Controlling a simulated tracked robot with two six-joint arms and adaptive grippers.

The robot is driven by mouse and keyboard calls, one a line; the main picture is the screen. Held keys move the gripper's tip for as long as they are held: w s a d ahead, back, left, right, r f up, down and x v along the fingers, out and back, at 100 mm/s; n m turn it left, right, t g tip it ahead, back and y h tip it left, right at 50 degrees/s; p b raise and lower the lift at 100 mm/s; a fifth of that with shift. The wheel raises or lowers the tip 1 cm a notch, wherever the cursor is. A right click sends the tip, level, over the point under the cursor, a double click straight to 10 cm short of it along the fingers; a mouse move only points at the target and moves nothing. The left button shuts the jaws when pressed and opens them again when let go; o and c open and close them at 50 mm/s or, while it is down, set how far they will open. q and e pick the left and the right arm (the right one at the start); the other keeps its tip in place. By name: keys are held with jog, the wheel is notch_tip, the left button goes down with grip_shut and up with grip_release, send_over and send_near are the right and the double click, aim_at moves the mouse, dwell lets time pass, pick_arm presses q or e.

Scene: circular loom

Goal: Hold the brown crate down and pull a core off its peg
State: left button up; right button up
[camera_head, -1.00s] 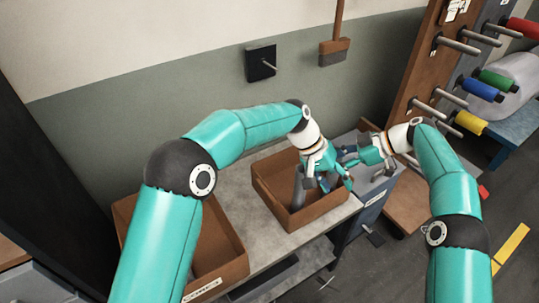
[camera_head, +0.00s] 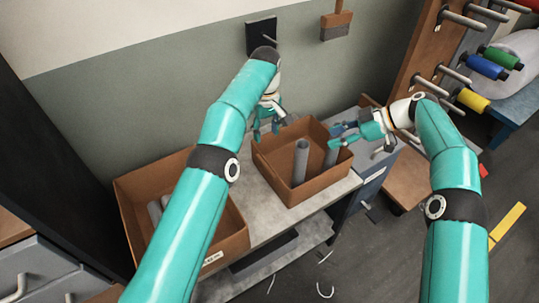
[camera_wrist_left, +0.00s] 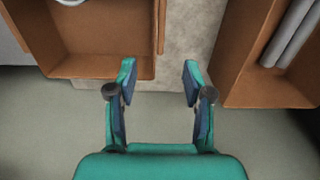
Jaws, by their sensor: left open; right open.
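A brown crate (camera_head: 322,188) stands on the grey bench with two grey cores upright in it; the nearer core (camera_head: 301,163) is in plain view. The other core (camera_head: 330,155) is partly covered by my right gripper. Any pegs are hidden. My left gripper (camera_head: 266,133) is open and empty at the crate's back left corner. In the left wrist view its fingers (camera_wrist_left: 158,80) point at the gap between this crate (camera_wrist_left: 105,66) and a second one. My right gripper (camera_head: 334,136) is open at the crate's right side, close to the rim and the farther core.
A second brown crate (camera_head: 236,240) with grey cores lying in it stands at the left. Bare bench (camera_head: 262,212) lies between the crates. A rack (camera_head: 408,75) with pegs and coloured spools stands at the right. A wall with a black box (camera_head: 259,33) is behind.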

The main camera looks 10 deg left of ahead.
aim_at(267, 165)
pick_arm(q)
notch_tip(267, 165, down, 16)
jog(key=shift+f, duration=0.2)
dwell(0.4)
grip_shut()
dwell(0.4)
